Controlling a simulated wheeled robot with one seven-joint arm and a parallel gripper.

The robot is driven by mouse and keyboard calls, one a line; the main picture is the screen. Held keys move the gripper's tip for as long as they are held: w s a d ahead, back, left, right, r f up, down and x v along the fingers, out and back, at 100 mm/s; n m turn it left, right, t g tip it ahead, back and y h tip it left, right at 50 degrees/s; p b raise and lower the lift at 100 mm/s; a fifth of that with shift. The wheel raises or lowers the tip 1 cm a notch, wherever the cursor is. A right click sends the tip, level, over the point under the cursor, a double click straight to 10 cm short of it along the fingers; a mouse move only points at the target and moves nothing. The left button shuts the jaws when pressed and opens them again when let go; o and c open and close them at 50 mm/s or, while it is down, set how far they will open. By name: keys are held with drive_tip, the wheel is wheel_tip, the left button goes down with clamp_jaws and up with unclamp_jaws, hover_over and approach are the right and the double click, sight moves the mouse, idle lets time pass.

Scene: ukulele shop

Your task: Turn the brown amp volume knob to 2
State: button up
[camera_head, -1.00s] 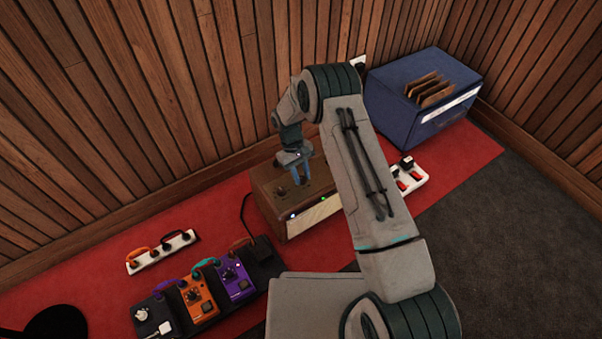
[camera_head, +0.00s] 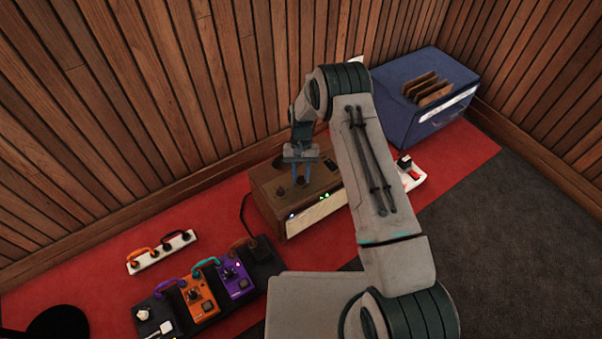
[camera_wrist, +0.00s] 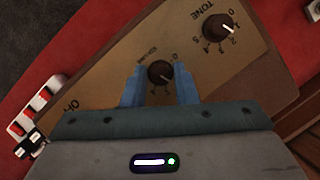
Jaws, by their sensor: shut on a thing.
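The brown amp (camera_head: 268,205) stands on the red carpet against the wall, with my arm over its right side. My gripper (camera_head: 300,181) reaches down onto its top panel. In the wrist view, the dark brown volume knob (camera_wrist: 159,72) sits between the two blue fingers of my gripper (camera_wrist: 159,84), which are shut on its sides. Its white pointer mark faces lower right; the small numbers around it are partly hidden and hard to read. The matching tone knob (camera_wrist: 217,27) stands free to the upper right, its pointer near 1. In the head view the fingers hide the volume knob.
A pedalboard (camera_head: 262,262) with orange and purple pedals lies at the front left. A blue crate (camera_head: 400,112) with wooden pieces stands at the back right, near another power strip (camera_head: 413,178).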

idle(0.4)
drive_tip(key=o, duration=1)
drive_tip(key=p+v, duration=0.4)
drive_tip(key=v, duration=1)
drive_tip(key=shift+s, duration=0.1)
